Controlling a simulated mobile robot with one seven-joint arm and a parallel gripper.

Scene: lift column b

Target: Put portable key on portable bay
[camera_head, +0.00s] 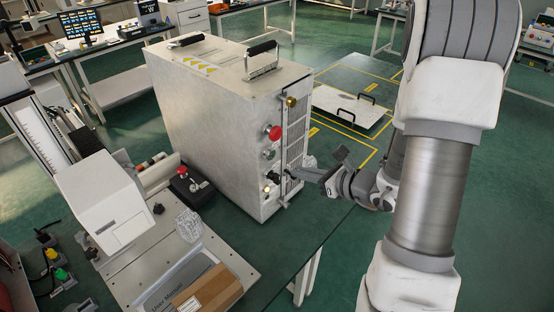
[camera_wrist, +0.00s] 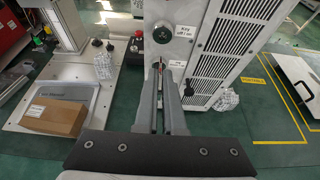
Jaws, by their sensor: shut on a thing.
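My gripper (camera_head: 300,173) reaches the front face of the large grey metal cabinet (camera_head: 215,125), low by its panel. In the wrist view my gripper (camera_wrist: 167,72) is shut, its fingertips at the cabinet face below a label reading "Key". A small reddish thing, likely the portable key (camera_wrist: 160,64), shows at the fingertips. Most of it is hidden, and I cannot tell whether it is still in the cabinet. The portable bay (camera_wrist: 272,118) appears to be the yellow-outlined area with a yellow label on the green surface, right of the cabinet. It also shows in the head view (camera_head: 333,146).
A white panel with black handles (camera_head: 350,107) lies beyond the bay's label. The cabinet front carries a red knob (camera_head: 272,132) and a vented panel (camera_wrist: 233,40). A crumpled clear object (camera_wrist: 225,100) lies near the cabinet's foot. A tray with a brown box (camera_head: 207,289) is left.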

